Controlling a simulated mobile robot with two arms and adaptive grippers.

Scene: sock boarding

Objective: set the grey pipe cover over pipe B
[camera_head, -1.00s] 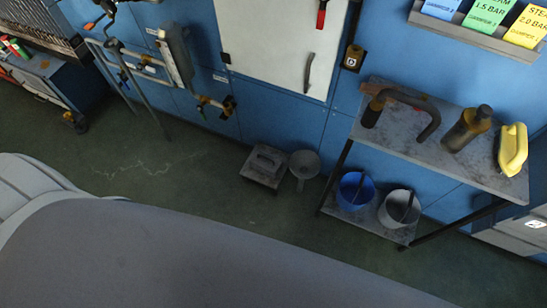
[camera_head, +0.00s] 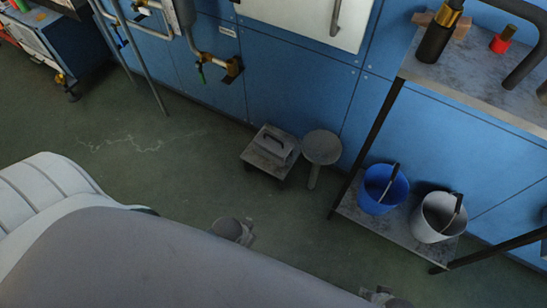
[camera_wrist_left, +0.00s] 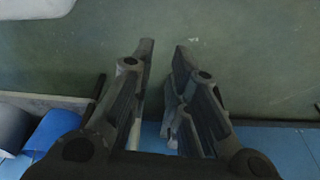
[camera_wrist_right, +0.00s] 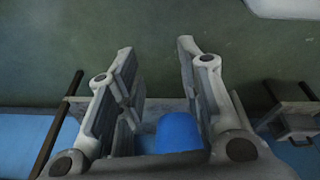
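The grey pipe cover (camera_head: 275,143), a block with a handle on top, sits on a low grey stand (camera_head: 262,164) on the floor before the blue wall. Pipework with a brass fitting (camera_head: 228,66) runs along the wall at upper left. Its labels are too small to read, so I cannot tell which is pipe B. My left gripper (camera_head: 244,235) and my right gripper (camera_head: 378,293) show only partly, low in the head view and away from the cover. In the wrist views, the left fingers (camera_wrist_left: 164,46) and right fingers (camera_wrist_right: 156,46) are apart and empty.
A round grey stool (camera_head: 322,147) stands right beside the stand. A shelf unit (camera_head: 400,232) holds a blue bucket (camera_head: 384,190) and a grey bucket (camera_head: 436,218) low down, with bottles above. A cart (camera_head: 40,50) stands at far left. Green floor in between is clear.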

